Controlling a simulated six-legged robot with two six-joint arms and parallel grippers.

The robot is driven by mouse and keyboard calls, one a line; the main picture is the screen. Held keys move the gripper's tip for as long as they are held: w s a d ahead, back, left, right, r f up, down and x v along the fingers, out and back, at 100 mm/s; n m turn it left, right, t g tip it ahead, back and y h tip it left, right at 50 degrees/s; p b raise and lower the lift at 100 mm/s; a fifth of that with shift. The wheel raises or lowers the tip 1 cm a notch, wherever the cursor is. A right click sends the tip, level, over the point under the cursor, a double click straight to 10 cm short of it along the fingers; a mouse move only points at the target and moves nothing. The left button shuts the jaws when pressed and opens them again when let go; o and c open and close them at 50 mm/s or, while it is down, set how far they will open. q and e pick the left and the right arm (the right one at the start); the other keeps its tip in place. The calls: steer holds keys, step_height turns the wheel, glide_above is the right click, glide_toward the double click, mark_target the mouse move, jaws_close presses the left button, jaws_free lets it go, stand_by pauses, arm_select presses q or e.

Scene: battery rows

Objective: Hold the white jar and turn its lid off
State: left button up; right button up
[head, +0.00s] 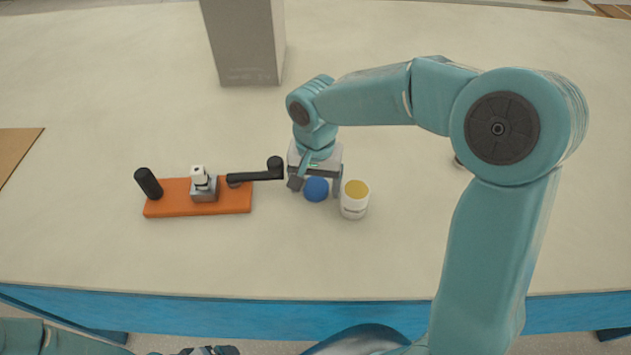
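The white jar (354,208) stands upright on the table, with a label on its side. Its top shows a mustard-yellow round face inside a white rim, and no lid sits over it. A round blue thing (316,190), perhaps the lid, is just left of the jar. My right gripper (317,188) points down over the blue thing, with one finger on each side of it. The fingers are spread, and a small gap seems to show at the right finger, beside the jar. Part of my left gripper (213,350) shows at the bottom edge; its fingers are unclear.
An orange board (228,200) with a black post, a grey block and a black crank lies left of the gripper. A grey box (244,45) stands at the back. A brown sheet (15,150) lies far left. The table front is clear.

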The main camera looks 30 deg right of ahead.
mark_target(315, 186)
steer(key=shift+r, duration=0.3)
step_height(315, 186, up, 12)
steer(key=p, duration=0.2)
steer(key=shift+f, duration=0.1)
